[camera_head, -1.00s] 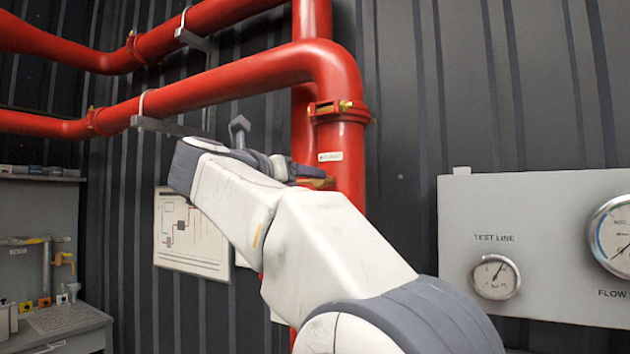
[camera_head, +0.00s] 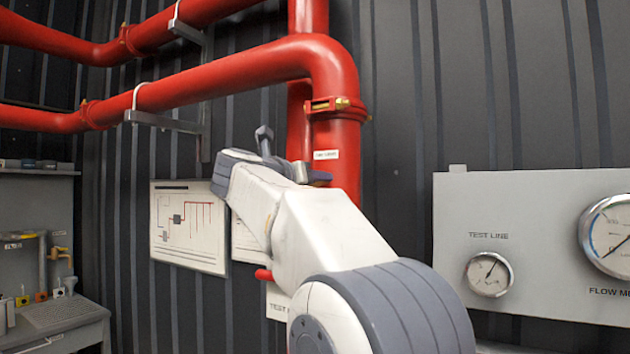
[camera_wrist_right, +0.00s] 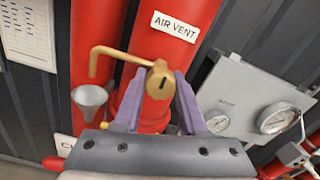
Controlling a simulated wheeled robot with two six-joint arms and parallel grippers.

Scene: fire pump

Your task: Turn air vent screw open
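The brass air vent (camera_wrist_right: 160,78) sits on a red vertical pipe, below a white AIR VENT label (camera_wrist_right: 175,26). Its round face has a dark slot, and a bent brass spout (camera_wrist_right: 105,58) goes left from it. My right gripper (camera_wrist_right: 160,92) is open, with one purple finger on each side of the vent's round face. The fingertips are close to its edges; I cannot tell whether they touch. In the head view my right gripper (camera_head: 316,176) is at the pipe and mostly behind my white arm, which hides the vent there. My left gripper is not in view.
A metal funnel (camera_wrist_right: 89,100) is below the spout, left of my right gripper. A grey gauge panel (camera_head: 455,220) stands to the right. Red pipes (camera_head: 240,72) run overhead, and a diagram board (camera_head: 188,240) hangs on the wall. A bench (camera_head: 62,318) is at far left.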

